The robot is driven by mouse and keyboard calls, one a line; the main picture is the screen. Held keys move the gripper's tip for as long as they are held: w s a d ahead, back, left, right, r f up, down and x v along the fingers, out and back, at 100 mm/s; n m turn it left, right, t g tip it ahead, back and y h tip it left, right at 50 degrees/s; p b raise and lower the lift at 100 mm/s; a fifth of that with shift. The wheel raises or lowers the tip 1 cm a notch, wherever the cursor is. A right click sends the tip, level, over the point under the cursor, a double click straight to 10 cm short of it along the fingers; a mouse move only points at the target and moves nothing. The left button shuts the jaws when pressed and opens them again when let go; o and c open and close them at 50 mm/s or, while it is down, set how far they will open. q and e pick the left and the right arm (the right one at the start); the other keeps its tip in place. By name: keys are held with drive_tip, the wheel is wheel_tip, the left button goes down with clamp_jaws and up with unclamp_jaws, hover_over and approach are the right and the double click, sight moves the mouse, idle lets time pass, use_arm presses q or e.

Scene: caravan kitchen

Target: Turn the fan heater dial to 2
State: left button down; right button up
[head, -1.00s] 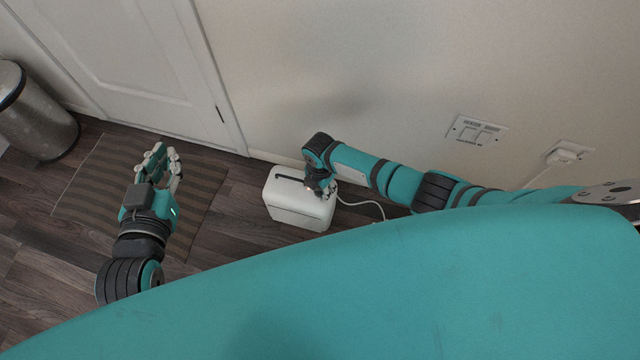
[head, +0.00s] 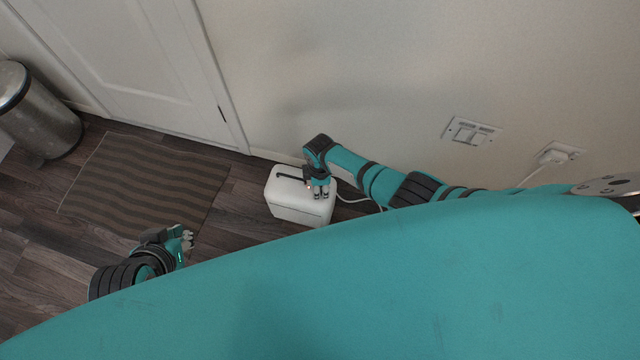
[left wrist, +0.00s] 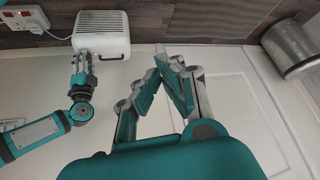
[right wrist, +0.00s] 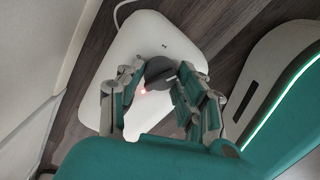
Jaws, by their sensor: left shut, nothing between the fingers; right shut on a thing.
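A red light glows beside the dial. In the head view my right gripper (head: 320,191) is over the heater's right end and hides the dial. My left gripper (head: 187,239) is shut and empty, well left of the heater; its fingertips meet in the left wrist view (left wrist: 165,70).
A cable runs from the heater toward the wall socket (head: 560,152). A switch plate (head: 470,132) is on the wall. A striped mat (head: 140,185) lies before the white door (head: 120,60). A metal bin (head: 40,115) stands at the far left.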

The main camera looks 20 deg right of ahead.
use_arm(q)
drive_tip(key=shift+s+a+f+g, duration=0.2)
drive_tip(key=shift+s+g, duration=0.2)
drive_tip(key=shift+s, duration=0.15)
use_arm(e)
drive_tip(key=shift+m, duration=0.4)
drive_tip(key=o, duration=1.2)
drive_tip(key=shift+c, duration=0.2)
drive_tip(key=shift+r, duration=0.1)
wheel_tip(320, 180, up, 12)
drive_tip(key=shift+s, duration=0.1)
